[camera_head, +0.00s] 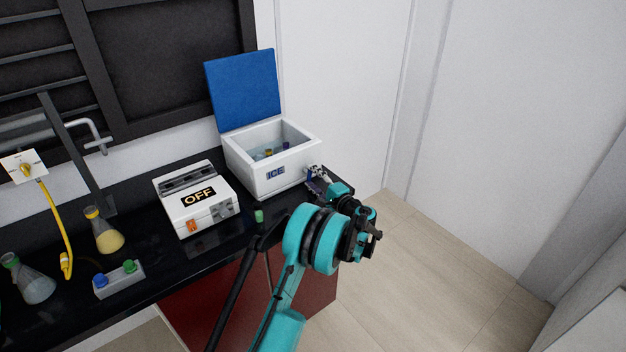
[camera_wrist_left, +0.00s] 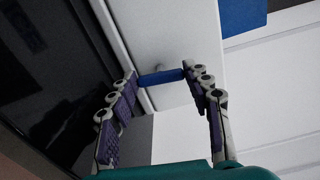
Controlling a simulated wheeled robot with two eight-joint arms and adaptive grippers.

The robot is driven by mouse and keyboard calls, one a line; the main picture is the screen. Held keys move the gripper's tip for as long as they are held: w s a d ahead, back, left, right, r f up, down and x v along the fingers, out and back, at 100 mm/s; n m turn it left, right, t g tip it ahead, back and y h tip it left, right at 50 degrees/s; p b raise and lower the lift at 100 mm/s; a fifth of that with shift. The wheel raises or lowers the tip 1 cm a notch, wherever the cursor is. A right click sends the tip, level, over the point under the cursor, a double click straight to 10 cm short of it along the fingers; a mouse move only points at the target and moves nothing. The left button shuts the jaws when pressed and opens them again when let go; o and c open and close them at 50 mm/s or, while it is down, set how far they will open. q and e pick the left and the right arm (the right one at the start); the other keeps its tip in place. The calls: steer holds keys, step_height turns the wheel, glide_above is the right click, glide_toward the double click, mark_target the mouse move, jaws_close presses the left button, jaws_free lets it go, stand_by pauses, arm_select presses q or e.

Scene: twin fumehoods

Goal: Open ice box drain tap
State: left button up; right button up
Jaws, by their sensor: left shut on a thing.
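The white ice box (camera_head: 245,163) stands on the black bench with its blue lid (camera_head: 243,88) raised. It holds pale contents and a few small coloured items. The drain tap shows in the left wrist view as a blue handle (camera_wrist_left: 162,77) on a short stub on the white box wall. My left gripper (camera_head: 314,180) is at the box's right side. In the left wrist view its fingers (camera_wrist_left: 160,80) are on either side of the handle, fingertips against its ends. In the head view the tap is hidden by the gripper. My right gripper is not in view.
A white device (camera_head: 209,215) marked OFF stands left of the ice box. A small green-topped item (camera_head: 259,216) is near the bench's front edge. Flasks (camera_head: 106,236) and a small rack (camera_head: 119,281) stand at left. The floor (camera_head: 430,270) at right is clear.

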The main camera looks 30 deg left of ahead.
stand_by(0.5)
arm_select(q)
steer(key=o, duration=1.2)
steer(key=shift+c, duration=0.2)
